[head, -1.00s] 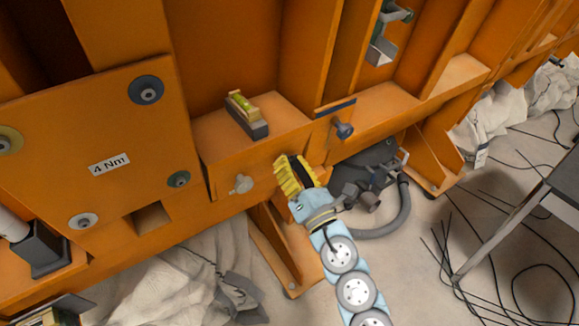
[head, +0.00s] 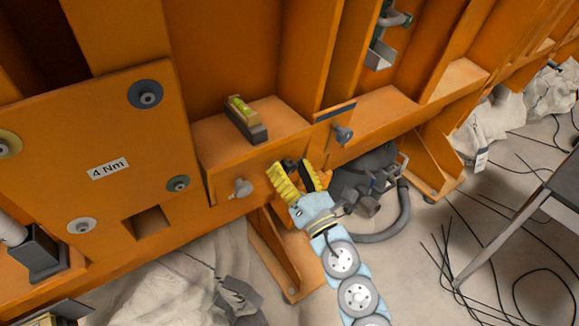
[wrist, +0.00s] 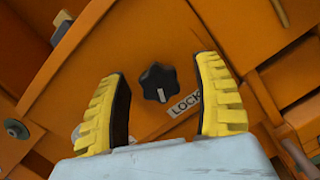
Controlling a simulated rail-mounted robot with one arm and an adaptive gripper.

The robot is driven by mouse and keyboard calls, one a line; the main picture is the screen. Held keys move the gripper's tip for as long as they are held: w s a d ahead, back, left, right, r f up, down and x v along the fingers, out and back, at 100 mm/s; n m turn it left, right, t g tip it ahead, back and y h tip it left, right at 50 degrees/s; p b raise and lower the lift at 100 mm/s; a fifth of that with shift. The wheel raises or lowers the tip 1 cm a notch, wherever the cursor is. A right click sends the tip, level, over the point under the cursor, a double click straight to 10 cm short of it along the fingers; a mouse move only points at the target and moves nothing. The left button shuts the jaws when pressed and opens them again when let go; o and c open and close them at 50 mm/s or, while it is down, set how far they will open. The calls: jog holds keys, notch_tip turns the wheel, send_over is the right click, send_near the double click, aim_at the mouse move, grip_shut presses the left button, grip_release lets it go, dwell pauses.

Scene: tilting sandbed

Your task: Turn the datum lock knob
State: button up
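The datum lock knob (wrist: 158,82) is a black lobed knob with a pale pointer line, on an orange panel beside a LOCK label (wrist: 186,103) in the wrist view. In the head view my gripper covers it. My gripper (head: 298,168) is open, with its yellow ribbed fingers spread in front of the orange panel (head: 232,165). In the wrist view the knob shows between and beyond the two fingertips of my gripper (wrist: 157,72). The fingers are apart from the knob, and nothing is held between them.
A grey wing knob (head: 241,188) sits left of my gripper, and a blue-grey knob (head: 343,134) sits to its upper right. A spirit level (head: 245,119) lies on the ledge above. A dark machine with a hose (head: 398,215) stands on the floor at right.

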jog(key=v, duration=1.2)
dwell(0.4)
dwell(0.4)
